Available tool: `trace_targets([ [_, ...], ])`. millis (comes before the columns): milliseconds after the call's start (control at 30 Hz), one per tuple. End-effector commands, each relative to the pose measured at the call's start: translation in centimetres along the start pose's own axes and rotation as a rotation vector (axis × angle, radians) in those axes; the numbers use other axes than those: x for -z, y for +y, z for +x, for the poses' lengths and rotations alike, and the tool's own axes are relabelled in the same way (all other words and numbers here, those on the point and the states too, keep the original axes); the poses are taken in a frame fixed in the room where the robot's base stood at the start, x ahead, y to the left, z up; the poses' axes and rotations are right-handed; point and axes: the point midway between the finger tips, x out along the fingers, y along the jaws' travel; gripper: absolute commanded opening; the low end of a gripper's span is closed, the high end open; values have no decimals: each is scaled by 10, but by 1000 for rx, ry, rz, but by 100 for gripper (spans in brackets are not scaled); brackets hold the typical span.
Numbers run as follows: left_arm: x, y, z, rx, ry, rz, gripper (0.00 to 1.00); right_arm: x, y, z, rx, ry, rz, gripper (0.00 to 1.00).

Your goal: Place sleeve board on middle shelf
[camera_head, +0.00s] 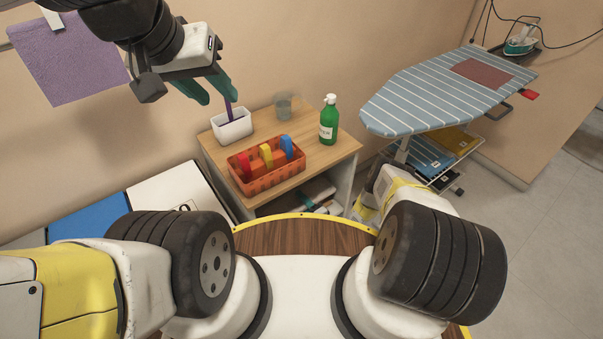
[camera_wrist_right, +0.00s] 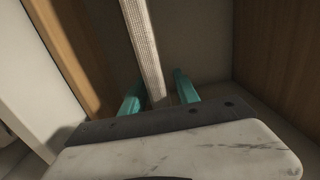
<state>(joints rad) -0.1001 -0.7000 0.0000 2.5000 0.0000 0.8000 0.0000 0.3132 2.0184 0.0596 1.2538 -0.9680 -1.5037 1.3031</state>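A long, narrow, pale woven-looking strip (camera_wrist_right: 145,45), possibly the sleeve board, runs between the teal fingers of my right gripper (camera_wrist_right: 158,98) in the right wrist view. The fingers stand apart, with a gap visible on each side of the strip. In the head view the wooden cabinet (camera_head: 347,157) has a dim open compartment below its top. Pale and teal shapes show inside it, partly hidden.
A striped ironing board (camera_head: 420,98) stands to the right. Wooden panels (camera_wrist_right: 285,60) and a white panel (camera_wrist_right: 30,90) flank my right gripper.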

Motion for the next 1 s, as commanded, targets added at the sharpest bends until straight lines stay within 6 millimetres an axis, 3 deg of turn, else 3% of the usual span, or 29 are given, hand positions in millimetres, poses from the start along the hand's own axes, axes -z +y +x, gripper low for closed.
trace_targets([
  [367,0,0,0,0,0,0,36,0,-4,0,0,0,0,38],
  [567,0,0,0,0,0,0,36,1,-2,-33,-3,3,2,38],
  [800,0,0,0,0,0,0,36,1,-2,-85,-3,2,2,38],
  [1000,0,0,0,0,0,0,36,0,-2,-112,-2,1,1,38],
])
